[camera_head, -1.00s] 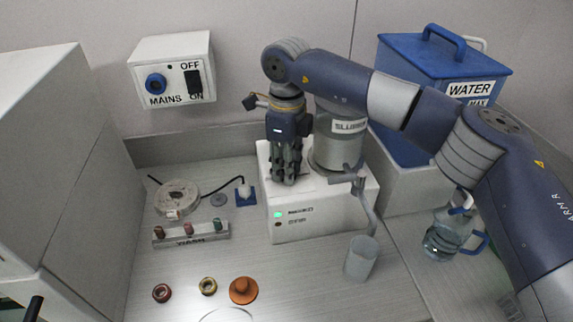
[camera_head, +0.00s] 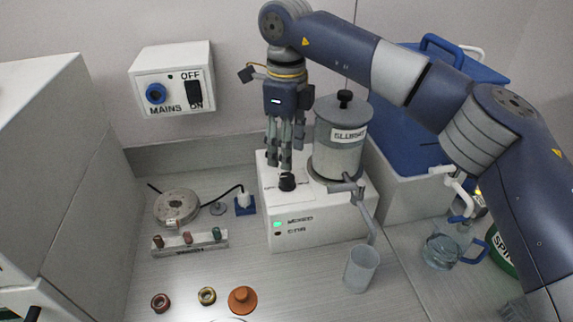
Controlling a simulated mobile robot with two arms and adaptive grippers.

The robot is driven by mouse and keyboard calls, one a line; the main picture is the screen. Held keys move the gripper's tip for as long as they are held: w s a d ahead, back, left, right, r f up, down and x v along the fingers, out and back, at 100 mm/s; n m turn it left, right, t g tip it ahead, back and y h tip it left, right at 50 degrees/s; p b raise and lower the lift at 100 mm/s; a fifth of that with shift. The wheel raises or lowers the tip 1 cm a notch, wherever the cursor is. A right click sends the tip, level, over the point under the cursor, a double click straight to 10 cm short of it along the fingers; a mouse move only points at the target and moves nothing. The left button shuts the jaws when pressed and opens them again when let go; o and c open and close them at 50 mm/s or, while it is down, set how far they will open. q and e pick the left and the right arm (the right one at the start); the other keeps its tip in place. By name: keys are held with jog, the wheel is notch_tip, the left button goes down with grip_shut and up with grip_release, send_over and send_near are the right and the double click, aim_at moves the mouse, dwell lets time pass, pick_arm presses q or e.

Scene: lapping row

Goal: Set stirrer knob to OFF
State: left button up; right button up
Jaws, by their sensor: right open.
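The stirrer is a white box (camera_head: 318,236) with a grey slurry vessel (camera_head: 338,150) on its top. A black stirrer knob (camera_head: 287,182) stands on the front left of the box's top, with small markings around it too small to read. A green lamp is lit on the box's front, beside a dark one. My right gripper (camera_head: 286,158) points down just above and behind the knob, open and empty, apart from the knob. My left gripper is not in view.
A mains box (camera_head: 172,84) with a switch hangs on the wall. A clear beaker (camera_head: 361,268) stands below the vessel's spout. A wash rack (camera_head: 189,242), round plate (camera_head: 177,207) and several small rings lie left. A blue water tank (camera_head: 408,145) and jug (camera_head: 440,250) are right.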

jog(key=shift+r, duration=2.2)
